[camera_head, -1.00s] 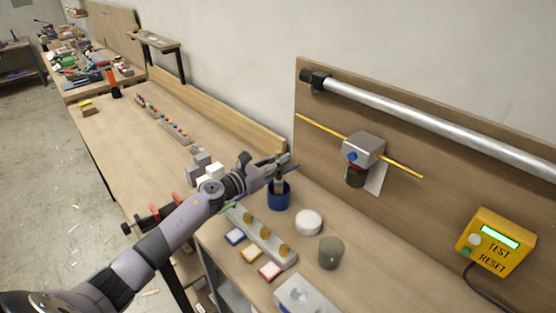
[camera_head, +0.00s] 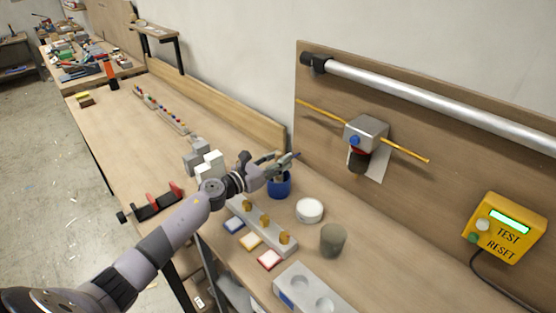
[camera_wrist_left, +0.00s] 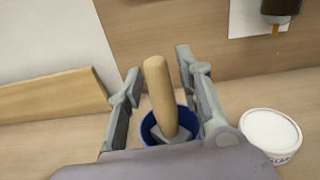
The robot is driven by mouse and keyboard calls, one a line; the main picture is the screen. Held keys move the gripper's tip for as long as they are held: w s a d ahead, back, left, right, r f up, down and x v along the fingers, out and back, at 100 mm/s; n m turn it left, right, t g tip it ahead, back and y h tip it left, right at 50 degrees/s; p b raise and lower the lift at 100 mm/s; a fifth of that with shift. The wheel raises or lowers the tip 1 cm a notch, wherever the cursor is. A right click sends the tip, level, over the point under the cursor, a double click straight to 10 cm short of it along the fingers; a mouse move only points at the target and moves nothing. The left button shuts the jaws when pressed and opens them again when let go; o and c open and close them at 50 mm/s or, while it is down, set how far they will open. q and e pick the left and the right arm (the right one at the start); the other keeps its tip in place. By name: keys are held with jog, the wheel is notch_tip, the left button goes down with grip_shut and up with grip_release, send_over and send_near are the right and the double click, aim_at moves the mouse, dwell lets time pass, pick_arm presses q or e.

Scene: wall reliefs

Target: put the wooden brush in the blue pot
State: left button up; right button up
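The wooden brush (camera_wrist_left: 160,95) stands in the blue pot (camera_head: 279,188), with its pale round handle sticking up and leaning slightly. The pot's blue rim also shows in the left wrist view (camera_wrist_left: 148,124). My left gripper (camera_head: 280,163) is over the pot in the head view, hiding part of it and most of the brush. In the left wrist view my left gripper (camera_wrist_left: 160,66) is open, one finger on each side of the handle, with gaps showing. The brush's lower end is hidden inside the pot. My right gripper is not in view.
A white round tub (camera_head: 309,210) stands right of the pot, with a grey-green cup (camera_head: 332,240) nearer. A rack with yellow knobs (camera_head: 262,225) lies in front. The wall board with a yellow test box (camera_head: 504,228) rises behind.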

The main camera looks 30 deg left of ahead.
pick_arm(q)
jog(key=shift+o, duration=0.7)
jog(key=shift+s+a+f, duration=0.1)
jog(key=shift+s+a, duration=0.1)
jog(key=shift+s, duration=0.25)
jog(key=b+v, duration=0.1)
jog(key=v, duration=0.8)
